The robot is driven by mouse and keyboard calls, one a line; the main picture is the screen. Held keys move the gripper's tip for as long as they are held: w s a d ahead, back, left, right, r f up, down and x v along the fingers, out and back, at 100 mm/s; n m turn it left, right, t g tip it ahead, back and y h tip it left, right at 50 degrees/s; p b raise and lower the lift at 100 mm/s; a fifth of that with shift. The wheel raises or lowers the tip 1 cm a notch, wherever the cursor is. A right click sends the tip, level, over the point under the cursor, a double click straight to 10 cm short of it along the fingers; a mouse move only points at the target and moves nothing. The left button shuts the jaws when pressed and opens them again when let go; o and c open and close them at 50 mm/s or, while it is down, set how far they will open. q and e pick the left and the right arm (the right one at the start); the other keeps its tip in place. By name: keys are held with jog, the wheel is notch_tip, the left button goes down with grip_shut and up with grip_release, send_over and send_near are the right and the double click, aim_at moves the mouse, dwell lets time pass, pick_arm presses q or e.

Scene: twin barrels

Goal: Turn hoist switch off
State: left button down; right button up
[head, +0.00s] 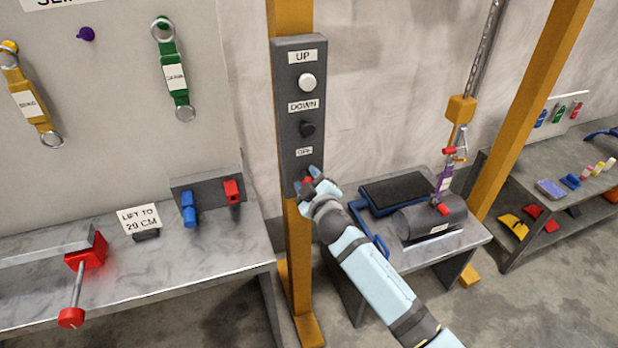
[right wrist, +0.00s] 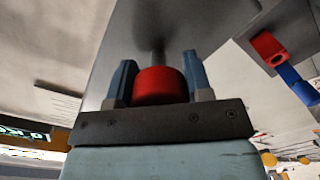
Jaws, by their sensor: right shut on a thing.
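The grey hoist control panel (head: 301,115) is fixed upright on a yellow post. It has a white UP button (head: 307,82), a black DOWN button (head: 306,129) and an OFF label (head: 304,151). Below that label is a red switch knob (head: 307,181), partly covered by my right gripper (head: 312,180). In the right wrist view the red knob (right wrist: 160,86) sits between the two blue-grey fingers, which are shut on it. The knob's exact turn cannot be told. My left gripper is not in view.
A metal bench (head: 150,262) with a red clamp (head: 86,250) and a "LIFT TO 20 CM" card (head: 139,218) stands left. Right of the post, a low table (head: 455,243) bears a dark barrel (head: 430,220) under the hoist chain (head: 487,45). Another yellow post (head: 527,110) stands behind.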

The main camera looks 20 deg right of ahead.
jog(key=n, duration=0.2)
jog(key=shift+r+n+p, duration=0.1)
jog(key=shift+n+p, duration=0.2)
jog(key=shift+n, duration=0.1)
jog(key=n, duration=0.3)
jog(key=shift+p, duration=0.35)
jog(key=shift+n, duration=0.5)
jog(key=o, duration=0.9)
jog(key=shift+a, duration=0.1)
jog(key=s, duration=0.4)
jog(key=s+b, duration=0.1)
jog(key=s, duration=0.8)
jog(key=shift+s+d+r, duration=0.1)
jog(key=shift+s+d, duration=0.15)
jog(key=shift+s, duration=0.15)
